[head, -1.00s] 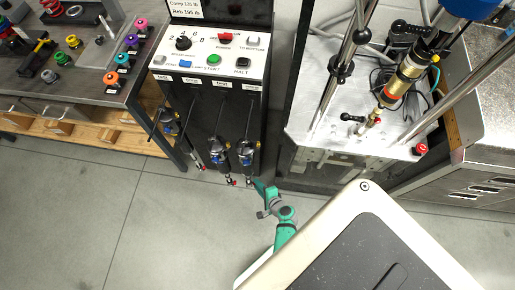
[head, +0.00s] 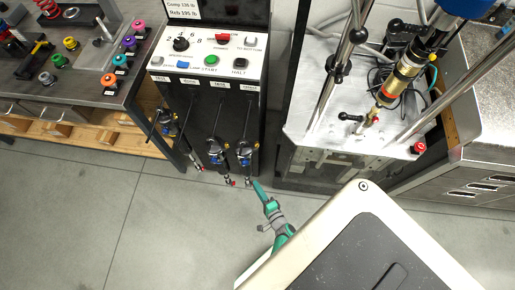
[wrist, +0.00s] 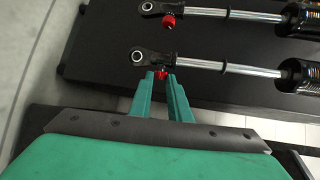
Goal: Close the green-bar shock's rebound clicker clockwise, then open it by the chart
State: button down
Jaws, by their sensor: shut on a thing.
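Several shocks hang on the front of the black dyno cabinet (head: 185,100); no green bar can be made out on them. The rightmost shock (head: 245,150) has its lower end beside my gripper (head: 256,184). In the wrist view, this shock's shaft (wrist: 210,64) ends in a black rod eye (wrist: 138,57). Its red clicker knob (wrist: 161,73) sits between the fingertips of my gripper (wrist: 161,76), which is shut on it. The fingers partly hide the knob. A neighbouring shock's red knob (wrist: 169,21) shows above, apart from the fingers. A placard (head: 190,9) reads Comp and Reb values in lb; no click chart is readable.
The control panel (head: 210,55) has a dial and coloured buttons. A workbench (head: 90,90) with coloured parts stands at left. The dyno stand (head: 330,130) holds a gold-bodied shock (head: 405,75) at right. Grey floor (head: 150,230) is clear in front.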

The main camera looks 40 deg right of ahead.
jog(key=shift+w, duration=0.1)
dwell(0.6)
jog(key=c, duration=1.6)
grip_release()
jog(key=shift+c, duration=0.2)
jog(key=v, duration=1.1)
jog(key=shift+f, duration=0.25)
